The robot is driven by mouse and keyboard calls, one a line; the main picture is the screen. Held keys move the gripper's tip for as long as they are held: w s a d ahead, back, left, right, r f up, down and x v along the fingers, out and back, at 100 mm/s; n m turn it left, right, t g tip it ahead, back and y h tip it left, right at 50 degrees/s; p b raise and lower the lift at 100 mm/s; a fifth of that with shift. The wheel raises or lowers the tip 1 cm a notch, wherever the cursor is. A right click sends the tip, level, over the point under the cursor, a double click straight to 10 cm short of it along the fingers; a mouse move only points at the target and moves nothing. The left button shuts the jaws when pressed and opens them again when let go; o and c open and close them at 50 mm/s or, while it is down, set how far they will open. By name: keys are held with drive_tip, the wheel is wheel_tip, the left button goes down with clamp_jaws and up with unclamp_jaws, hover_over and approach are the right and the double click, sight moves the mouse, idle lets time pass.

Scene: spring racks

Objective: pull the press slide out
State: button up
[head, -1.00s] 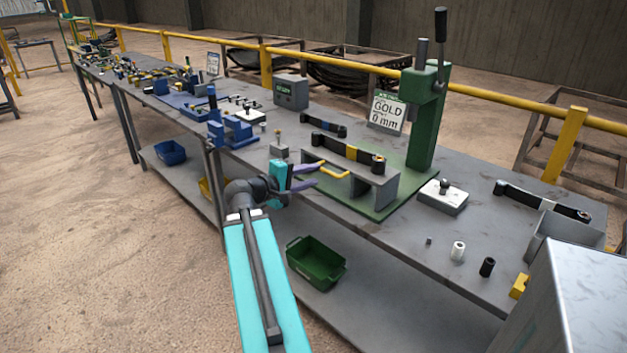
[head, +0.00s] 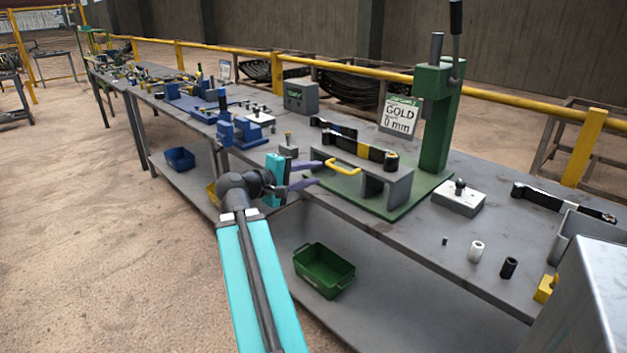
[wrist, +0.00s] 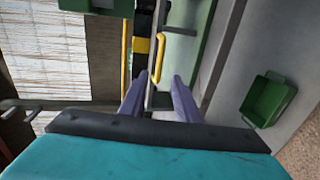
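The press slide (head: 401,184) is a grey, bench-like carriage on the green base of the press (head: 437,130). A dark spring with a yellow band (head: 361,148) lies on it. Its yellow handle (head: 343,167) sticks out on the near left side. My gripper (head: 318,173) is open, with its two purple fingers pointing at the handle. In the wrist view the handle (wrist: 158,58) stands just past and between the fingertips of my gripper (wrist: 155,80). I cannot tell whether the fingers touch it.
A white block with a black knob (head: 459,197) and small sleeves (head: 476,250) stand on the bench to the right. A blue fixture (head: 232,132) stands to the left. A green bin (head: 324,270) sits on the lower shelf. A "GOLD 0 mm" sign (head: 399,116) stands behind the slide.

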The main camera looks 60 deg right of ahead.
drive_tip(key=b+v, duration=0.3)
drive_tip(key=shift+w+a, duration=0.15)
drive_tip(key=shift+a, duration=0.2)
drive_tip(key=shift+r, duration=0.1)
idle(0.4)
